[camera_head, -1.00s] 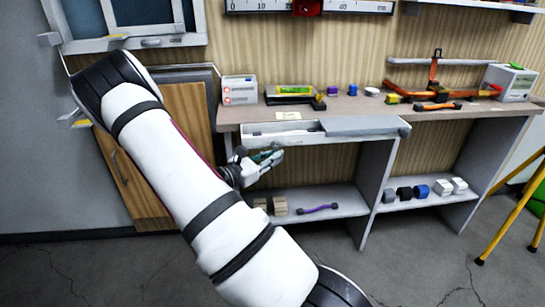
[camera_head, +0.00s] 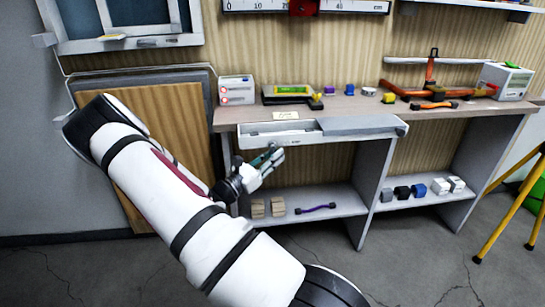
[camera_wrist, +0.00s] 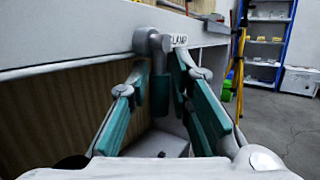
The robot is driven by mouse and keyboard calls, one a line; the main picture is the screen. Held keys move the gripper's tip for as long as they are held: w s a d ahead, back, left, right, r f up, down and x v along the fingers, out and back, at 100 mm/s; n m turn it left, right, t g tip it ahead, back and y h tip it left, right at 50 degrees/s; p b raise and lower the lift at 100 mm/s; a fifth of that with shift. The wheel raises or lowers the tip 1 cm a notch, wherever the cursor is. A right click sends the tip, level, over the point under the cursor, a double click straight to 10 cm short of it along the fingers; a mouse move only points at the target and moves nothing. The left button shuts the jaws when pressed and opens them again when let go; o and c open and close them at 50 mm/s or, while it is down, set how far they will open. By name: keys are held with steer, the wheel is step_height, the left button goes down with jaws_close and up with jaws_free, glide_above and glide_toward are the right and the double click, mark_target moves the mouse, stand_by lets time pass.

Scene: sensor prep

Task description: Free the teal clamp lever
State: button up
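My gripper (camera_wrist: 160,82) has teal pads on both fingers. Its fingers are open, one on each side of the lever, with narrow gaps visible. I cannot tell how deep the lever sits between them. In the head view my gripper (camera_head: 274,160) is just below the drawer front (camera_head: 350,136) at the bench's left part. The lever cannot be told apart from the teal finger pads there.
The bench top (camera_head: 345,107) holds small blocks, a yellow-black tool and orange clamps. The lower shelf (camera_head: 345,203) holds wooden blocks and a purple bar (camera_head: 315,209). A wooden panel (camera_head: 165,120) stands left, behind my arm. A yellow stand (camera_head: 510,210) is at right.

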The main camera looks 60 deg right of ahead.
steer(key=shift+o, duration=0.4)
steer(key=v, duration=1.2)
